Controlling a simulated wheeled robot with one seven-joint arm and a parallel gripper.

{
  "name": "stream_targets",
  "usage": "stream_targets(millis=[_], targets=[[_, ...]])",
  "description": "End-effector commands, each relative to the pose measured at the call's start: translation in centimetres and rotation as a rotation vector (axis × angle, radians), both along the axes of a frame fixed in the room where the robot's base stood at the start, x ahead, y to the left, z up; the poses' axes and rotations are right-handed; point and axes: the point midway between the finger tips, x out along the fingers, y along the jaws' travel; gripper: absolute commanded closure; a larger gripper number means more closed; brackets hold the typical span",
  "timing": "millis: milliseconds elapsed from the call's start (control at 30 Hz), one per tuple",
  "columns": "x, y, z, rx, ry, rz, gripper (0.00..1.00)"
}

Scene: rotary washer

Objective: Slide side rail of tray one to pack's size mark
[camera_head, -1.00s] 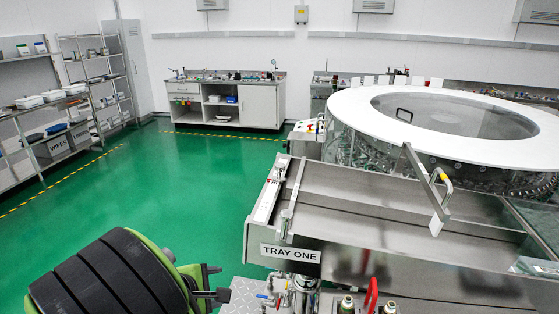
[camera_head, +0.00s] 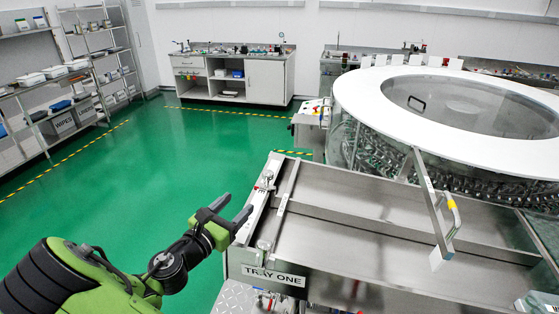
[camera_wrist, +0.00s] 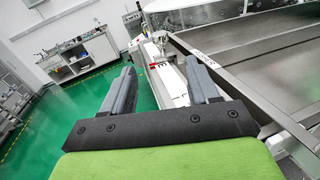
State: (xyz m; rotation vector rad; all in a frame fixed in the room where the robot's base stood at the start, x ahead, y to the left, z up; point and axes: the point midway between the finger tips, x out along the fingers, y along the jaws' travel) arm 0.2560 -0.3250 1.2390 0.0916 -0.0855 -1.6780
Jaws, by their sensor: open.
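Tray one (camera_head: 350,215) is a long steel tray with its "TRAY ONE" label (camera_head: 273,276) on the near end. Its side rail (camera_head: 289,190) is a thin bar along the left side, beside a white scale strip (camera_head: 258,207). In the wrist view the side rail (camera_wrist: 192,57) and the strip with red and black marks (camera_wrist: 168,84) lie ahead. My gripper (camera_head: 231,208) is open and empty, just left of the tray's left edge. In the wrist view my gripper's fingers (camera_wrist: 158,82) point toward the strip, the right one overlapping it. The marks are too small to read.
A round washer (camera_head: 450,110) with a white rim stands behind the tray. A bar with a yellow handle (camera_head: 453,213) rises over the tray. Shelves (camera_head: 50,90) and a bench (camera_head: 235,75) stand further off. The green floor on the left is clear.

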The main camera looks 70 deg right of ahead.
Motion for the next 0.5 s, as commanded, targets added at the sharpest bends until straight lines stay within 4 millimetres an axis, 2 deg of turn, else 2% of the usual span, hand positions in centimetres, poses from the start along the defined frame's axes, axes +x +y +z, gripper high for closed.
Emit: stream_targets(millis=[133,233,500], targets=[[0.1,-0.1,0.1,-0.006,0.009,0.003,0.40],[-0.1,-1.1,0.1,-0.006,0.007,-0.002,0.40],[-0.9,-7.6,0.2,-0.006,0.007,-0.005,0.40]])
